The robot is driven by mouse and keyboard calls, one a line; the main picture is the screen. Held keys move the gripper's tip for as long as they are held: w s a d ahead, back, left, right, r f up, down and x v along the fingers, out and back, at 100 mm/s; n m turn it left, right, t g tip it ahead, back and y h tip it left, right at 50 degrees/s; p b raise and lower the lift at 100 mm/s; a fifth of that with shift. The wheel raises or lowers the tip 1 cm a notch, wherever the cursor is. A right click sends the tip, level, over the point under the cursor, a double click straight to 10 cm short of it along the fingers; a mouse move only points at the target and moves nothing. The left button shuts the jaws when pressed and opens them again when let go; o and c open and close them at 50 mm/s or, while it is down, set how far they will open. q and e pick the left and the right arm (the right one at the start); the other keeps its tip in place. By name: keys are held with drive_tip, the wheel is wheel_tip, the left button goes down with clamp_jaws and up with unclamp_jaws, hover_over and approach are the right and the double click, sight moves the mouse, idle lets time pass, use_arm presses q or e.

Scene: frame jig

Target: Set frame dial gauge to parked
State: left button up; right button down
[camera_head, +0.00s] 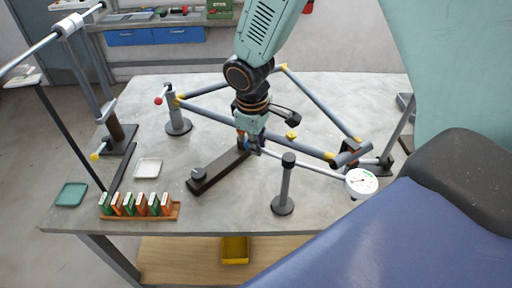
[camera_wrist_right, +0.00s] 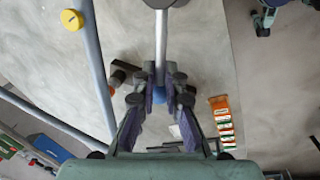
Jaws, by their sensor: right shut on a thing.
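The dial gauge (camera_head: 361,181) has a round white face with green and dark marks, at the right front of the table. A thin light rod (camera_head: 312,170) runs from it to my right gripper (camera_head: 249,147). My right gripper is shut on the rod's end, where a blue part (camera_wrist_right: 159,95) shows between its fingers in the wrist view. The rod passes by the top of a grey post (camera_head: 284,188); I cannot tell whether they touch. The bicycle-like frame (camera_head: 209,112) of grey-blue tubes with yellow joints lies behind. My left gripper is not in view.
A dark bar (camera_head: 217,172) with a knob lies below my right gripper. A clamp post (camera_head: 178,118) stands at the left. The table front centre is clear.

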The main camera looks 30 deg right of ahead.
drive_tip(key=shift+w+d+m, duration=0.2)
drive_tip(key=shift+d+m, duration=0.05)
drive_tip(key=shift+m, duration=0.15)
drive_tip(key=shift+r, duration=0.1)
drive_tip(key=c, duration=1.4)
unclamp_jaws()
drive_tip(key=shift+s, duration=0.1)
drive_tip(key=shift+a+r, duration=0.1)
drive_tip(key=shift+r, duration=0.35)
wheel_tip(320, 180, up, 11)
drive_tip(key=a, duration=0.1)
drive_tip(key=shift+s+a, duration=0.25)
drive_tip(key=shift+s, duration=0.15)
drive_tip(key=shift+s+f, duration=0.1)
